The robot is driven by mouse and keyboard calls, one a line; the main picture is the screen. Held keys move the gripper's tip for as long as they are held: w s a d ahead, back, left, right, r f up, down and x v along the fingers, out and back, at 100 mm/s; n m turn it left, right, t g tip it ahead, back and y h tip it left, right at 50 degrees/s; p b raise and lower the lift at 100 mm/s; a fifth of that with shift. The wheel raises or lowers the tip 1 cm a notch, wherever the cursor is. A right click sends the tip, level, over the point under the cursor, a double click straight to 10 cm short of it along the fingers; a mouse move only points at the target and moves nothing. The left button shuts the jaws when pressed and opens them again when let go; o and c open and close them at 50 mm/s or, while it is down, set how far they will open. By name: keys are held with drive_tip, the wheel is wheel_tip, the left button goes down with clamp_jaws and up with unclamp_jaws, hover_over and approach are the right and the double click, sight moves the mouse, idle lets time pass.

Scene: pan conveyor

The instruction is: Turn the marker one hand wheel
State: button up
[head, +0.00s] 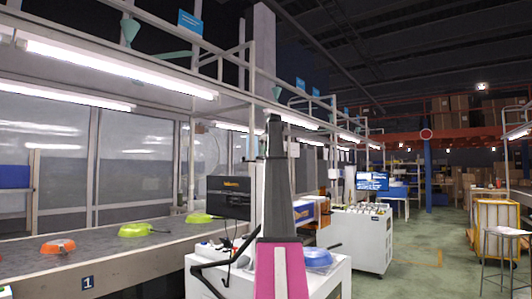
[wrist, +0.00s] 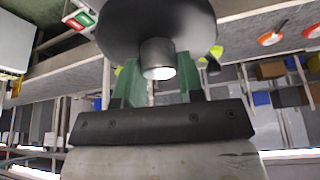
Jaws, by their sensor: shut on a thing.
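A dark round hand wheel (wrist: 150,20) fills the top middle of the wrist view, with a short grey metal hub (wrist: 157,58) standing out from its face. My gripper (wrist: 163,72) has its green fingers on either side of this hub and is shut on the wheel. The exact contact of the fingertips is partly hidden behind the hub. I cannot make out the hand wheel or my gripper in the head view.
The conveyor (head: 100,265) carries an orange pan (head: 58,246) and green pans (head: 140,229). A black monitor (head: 229,197) stands above a white cabinet (head: 330,281) with a blue item. Open floor (head: 420,265) lies to the right, with a stool (head: 503,240).

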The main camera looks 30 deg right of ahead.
drive_tip(key=m+h, duration=0.1)
drive_tip(key=m, duration=0.3)
drive_tip(key=shift+h, duration=0.4)
drive_tip(key=m+h, duration=0.1)
drive_tip(key=m, duration=0.3)
drive_tip(key=shift+a, duration=0.1)
drive_tip(key=m+h, duration=0.1)
drive_tip(key=m, duration=0.1)
drive_tip(key=m+g, duration=0.1)
drive_tip(key=m, duration=0.1)
drive_tip(key=shift+m+g+h, duration=0.3)
drive_tip(key=shift+h, duration=0.1)
drive_tip(key=shift+m+g+h, duration=0.3)
drive_tip(key=shift+m+g, duration=0.3)
drive_tip(key=shift+m, duration=1.2)
drive_tip(key=o, duration=0.9)
drive_tip(key=shift+r, duration=0.1)
